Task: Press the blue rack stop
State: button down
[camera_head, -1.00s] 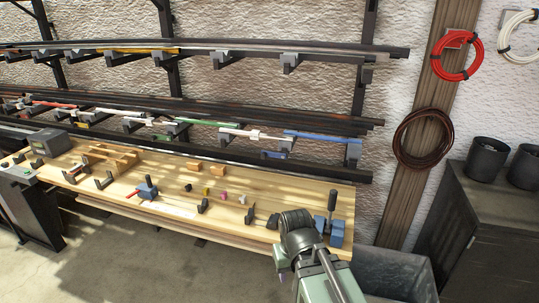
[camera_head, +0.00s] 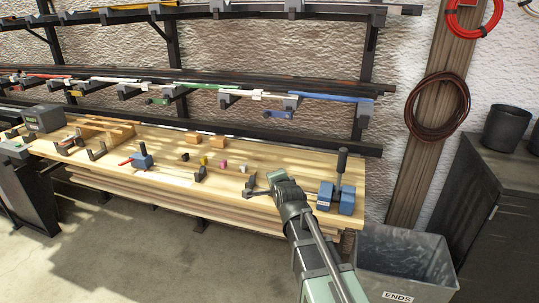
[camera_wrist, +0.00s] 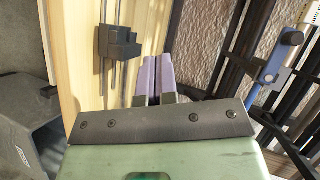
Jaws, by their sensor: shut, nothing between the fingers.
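The blue rack stop (camera_head: 278,114) looks like a small blue tab under the middle rack level, below the blue lath (camera_head: 337,97). In the wrist view a blue piece on the rack (camera_wrist: 270,75) shows at the upper right, probably the same stop. My gripper (camera_wrist: 157,60) has two pale purple fingers side by side, shut and empty. They point past the bench edge toward the wall, clear of the blue piece. In the head view my arm reaches over the right part of the bench, and the fingertips cannot be made out.
The wooden bench (camera_head: 225,205) carries small blocks, dark holders and a blue clamp-like tool (camera_head: 337,195) with an upright handle, right of my arm. Green (camera_head: 157,101) and yellow (camera_head: 76,93) tabs hang farther left. A grey bin (camera_head: 405,260) stands at the bench's right end.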

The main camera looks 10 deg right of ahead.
aim_at(276, 115)
jog(key=w+m+t+b, duration=0.3)
jog(key=m+t+b, duration=0.1)
jog(key=m, duration=0.1)
jog(key=w+d+m+t+b, duration=0.1)
jog(key=w+m+t+b, duration=0.1)
jog(key=shift+w+f+t+h, duration=0.25)
jog(key=shift+w+t+h, duration=0.05)
jog(key=shift+h, duration=0.1)
jog(key=r+m+t+b, duration=0.1)
jog(key=m, duration=0.1)
jog(key=r+m+t+h+b, duration=0.1)
jog(key=m+t, duration=0.1)
jog(key=r+m+t+b, duration=0.1)
jog(key=m+b, duration=0.1)
jog(key=shift+s+d+m+t, duration=0.1)
jog(key=shift+d+m+t, duration=0.3)
jog(key=shift+s+r, duration=0.1)
jog(key=shift+r, duration=0.25)
jog(key=shift+r, duration=0.1)
jog(key=shift+w+r+p, duration=0.2)
jog(key=shift+w+p, duration=0.05)
jog(key=shift+p, duration=0.1)
jog(key=s+r+p+x, duration=0.1)
jog(key=r+p+x, duration=0.1)
jog(key=p+x, duration=0.7)
jog(key=shift+w+a+r, duration=0.7)
jog(key=shift+w+r, duration=0.15)
jog(key=shift+w, duration=0.1)
